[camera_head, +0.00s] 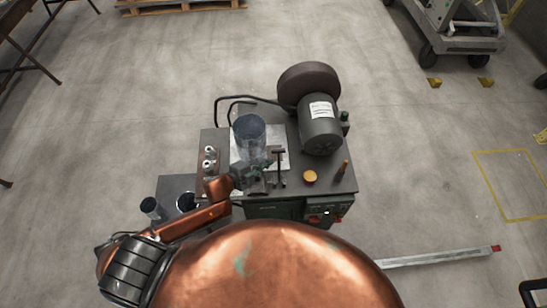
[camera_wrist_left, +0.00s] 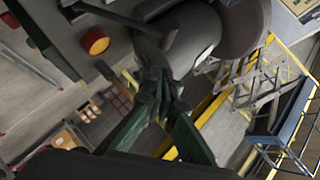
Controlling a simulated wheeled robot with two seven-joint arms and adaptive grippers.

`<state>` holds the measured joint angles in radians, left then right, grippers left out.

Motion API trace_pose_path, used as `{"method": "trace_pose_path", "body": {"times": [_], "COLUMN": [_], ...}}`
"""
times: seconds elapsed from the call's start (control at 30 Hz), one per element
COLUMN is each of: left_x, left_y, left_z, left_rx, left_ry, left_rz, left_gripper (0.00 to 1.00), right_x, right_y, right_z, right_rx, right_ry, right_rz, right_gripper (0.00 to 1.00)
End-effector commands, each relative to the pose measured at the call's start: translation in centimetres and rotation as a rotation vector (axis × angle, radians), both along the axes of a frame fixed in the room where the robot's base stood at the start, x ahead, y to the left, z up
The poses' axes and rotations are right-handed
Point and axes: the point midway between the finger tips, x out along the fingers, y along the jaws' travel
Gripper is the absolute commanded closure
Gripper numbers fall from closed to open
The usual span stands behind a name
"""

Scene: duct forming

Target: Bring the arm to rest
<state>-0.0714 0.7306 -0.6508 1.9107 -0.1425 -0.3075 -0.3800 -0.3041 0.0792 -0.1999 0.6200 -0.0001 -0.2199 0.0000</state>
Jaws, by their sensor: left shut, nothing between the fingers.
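My left arm (camera_head: 190,221) comes in copper-coloured from the lower left and reaches over the front of the machine table. My left gripper (camera_head: 264,166) is shut and empty, just in front of the upright grey metal duct piece (camera_head: 250,135) on the machine. Whether it touches the duct piece cannot be told. In the left wrist view, the green fingers of the gripper (camera_wrist_left: 163,88) come together, with the grey motor (camera_wrist_left: 198,35) behind them. My right gripper is not in view.
The machine table (camera_head: 345,180) carries a motor with a dark wheel (camera_head: 310,80), a black T-handle (camera_head: 280,165), an orange knob (camera_head: 309,177) and an upright orange-tipped lever (camera_head: 342,170). Floor around is mostly clear; a wheeled cart (camera_head: 455,35) stands far right.

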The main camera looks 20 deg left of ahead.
Motion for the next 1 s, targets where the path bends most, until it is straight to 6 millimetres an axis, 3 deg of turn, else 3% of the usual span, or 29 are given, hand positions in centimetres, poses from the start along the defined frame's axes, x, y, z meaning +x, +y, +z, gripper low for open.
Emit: {"method": "trace_pose_path", "body": {"times": [0.3,0.77,0.87,1.0], "left_x": [-4.2,-5.0,-5.1,-6.6], "left_y": [1.9,2.5,3.4,6.5], "left_z": [2.0,2.6,2.5,1.6], "left_rx": [-0.001,-0.013,-0.057,-0.176], "left_ry": [-0.002,0.007,0.054,0.204], "left_rz": [-0.007,0.018,0.117,0.396], "left_gripper": [1.00,1.00,1.00,1.00], "right_x": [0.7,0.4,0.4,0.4], "right_y": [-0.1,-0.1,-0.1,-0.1], "right_z": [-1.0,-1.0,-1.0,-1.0], "right_rx": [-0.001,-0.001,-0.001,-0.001], "right_ry": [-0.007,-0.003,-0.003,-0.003], "right_rz": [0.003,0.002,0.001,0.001], "right_gripper": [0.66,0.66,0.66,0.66]}}
